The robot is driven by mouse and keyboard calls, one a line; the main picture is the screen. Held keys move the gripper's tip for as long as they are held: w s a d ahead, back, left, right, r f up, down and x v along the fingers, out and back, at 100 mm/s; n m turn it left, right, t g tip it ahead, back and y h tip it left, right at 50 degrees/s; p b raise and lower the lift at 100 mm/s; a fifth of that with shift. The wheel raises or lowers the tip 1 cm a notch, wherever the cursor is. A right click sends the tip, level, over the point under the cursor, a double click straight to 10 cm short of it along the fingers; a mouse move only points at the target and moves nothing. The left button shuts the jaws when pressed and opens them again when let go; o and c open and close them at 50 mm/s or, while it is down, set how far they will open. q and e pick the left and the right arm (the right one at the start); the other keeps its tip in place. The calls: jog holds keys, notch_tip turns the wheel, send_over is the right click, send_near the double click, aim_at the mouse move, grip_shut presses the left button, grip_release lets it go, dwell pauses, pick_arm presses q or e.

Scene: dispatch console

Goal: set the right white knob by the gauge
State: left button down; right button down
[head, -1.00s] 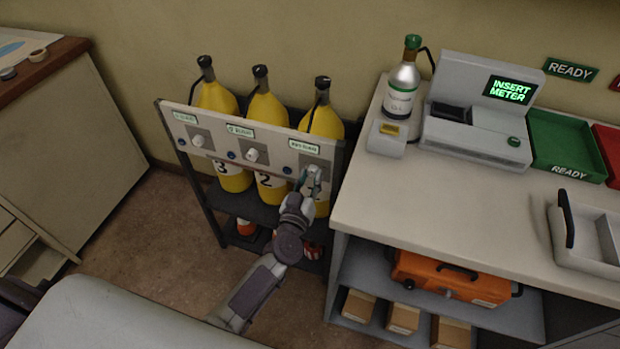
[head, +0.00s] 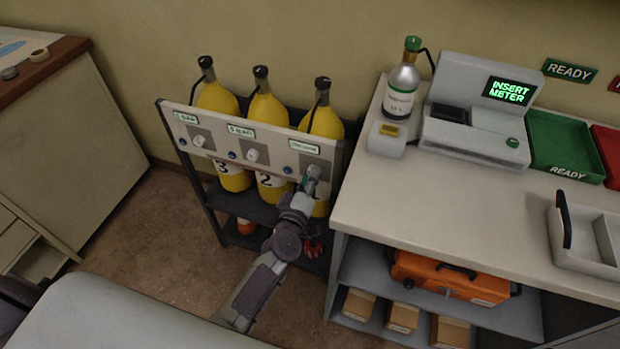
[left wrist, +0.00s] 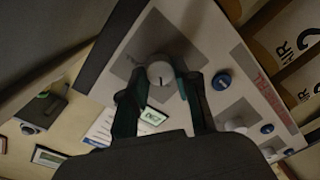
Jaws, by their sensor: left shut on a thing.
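The grey panel (head: 265,150) carries three white knobs in front of yellow cylinders. The left knob (head: 198,141) and middle knob (head: 252,155) stand free. My left gripper (head: 311,182) is at the right white knob (head: 314,172), which it partly covers. In the left wrist view the right knob (left wrist: 160,74) sits between the fingers, with a dark pointer line on its face. The left gripper (left wrist: 158,92) is shut on it. A label (head: 304,147) is above this knob; its text is too small to read surely. I cannot make out a gauge dial. My right gripper is out of view.
A yellow cylinder (head: 323,122) stands close behind the panel's right end. The white counter (head: 440,200) is just right of the panel, with a silver bottle (head: 402,88) and a machine reading "INSERT METER" (head: 475,120). A blue disc (left wrist: 221,81) is beside the right knob.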

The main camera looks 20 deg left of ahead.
pick_arm(q)
jog(key=shift+n, duration=1.3)
jog(key=c, duration=0.8)
grip_release()
jog(key=shift+c, duration=0.2)
jog(key=s, duration=1.2)
jog(key=shift+r, duration=0.3)
